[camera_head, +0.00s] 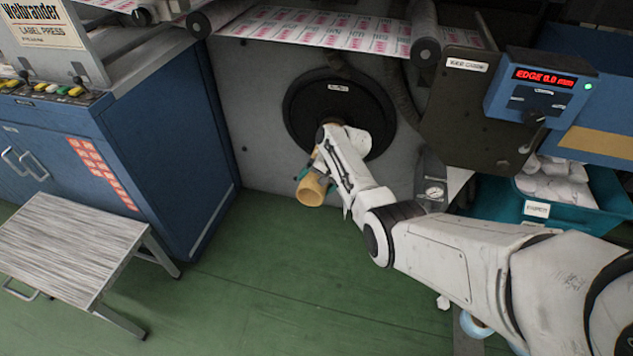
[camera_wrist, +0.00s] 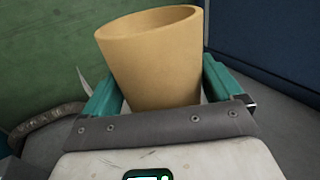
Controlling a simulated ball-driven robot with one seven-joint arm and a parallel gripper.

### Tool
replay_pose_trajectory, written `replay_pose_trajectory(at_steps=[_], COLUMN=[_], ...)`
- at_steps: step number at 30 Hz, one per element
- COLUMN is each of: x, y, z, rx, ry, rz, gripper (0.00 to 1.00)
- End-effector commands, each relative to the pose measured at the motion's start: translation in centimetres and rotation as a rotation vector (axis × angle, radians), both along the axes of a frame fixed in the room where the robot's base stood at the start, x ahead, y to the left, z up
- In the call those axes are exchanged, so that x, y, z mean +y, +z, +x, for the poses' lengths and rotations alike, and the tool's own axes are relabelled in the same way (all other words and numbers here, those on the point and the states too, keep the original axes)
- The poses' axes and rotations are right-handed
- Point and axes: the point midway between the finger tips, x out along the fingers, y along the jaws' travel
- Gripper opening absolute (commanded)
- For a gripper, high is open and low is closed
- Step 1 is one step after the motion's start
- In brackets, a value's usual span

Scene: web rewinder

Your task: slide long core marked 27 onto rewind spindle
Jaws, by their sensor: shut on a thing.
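A tan cardboard core (camera_head: 311,190) is at the end of my arm in the head view, in front of the grey machine panel and just below the black round disc (camera_head: 338,115). In the wrist view the core (camera_wrist: 155,60) stands between the teal fingers, its open end up and toward the top of the picture. My gripper (camera_wrist: 160,95) is shut on it. No number mark shows on the core's visible side. The spindle at the disc's middle is mostly hidden behind my wrist, so I cannot tell whether the core touches it.
A blue cabinet (camera_head: 165,120) stands left of the panel, with a grey step (camera_head: 70,240) before it. A printed web (camera_head: 320,30) runs above the disc. A blue control box with a red display (camera_head: 543,78) and a teal bin (camera_head: 590,195) are at right.

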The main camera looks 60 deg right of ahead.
Motion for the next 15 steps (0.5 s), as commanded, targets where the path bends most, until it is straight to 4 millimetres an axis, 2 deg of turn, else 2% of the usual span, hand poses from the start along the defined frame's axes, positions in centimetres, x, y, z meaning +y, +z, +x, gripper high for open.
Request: replay_pose_trajectory(at_steps=[1, 2, 3, 4, 11, 15], x=[0.0, 0.0, 0.0, 0.0, 0.1, -0.1], y=[0.0, 0.0, 0.0, 0.0, 0.0, 1.0], z=[0.0, 0.0, 0.0, 0.0, -0.1, -0.5], rx=[0.000, 0.000, 0.000, 0.000, 0.002, 0.001], ry=[0.000, 0.000, 0.000, 0.000, 0.001, 0.000], rz=[0.001, 0.001, 0.001, 0.001, 0.003, 0.002], gripper=[0.44, 0.94, 0.97, 1.00, 1.00, 1.00])
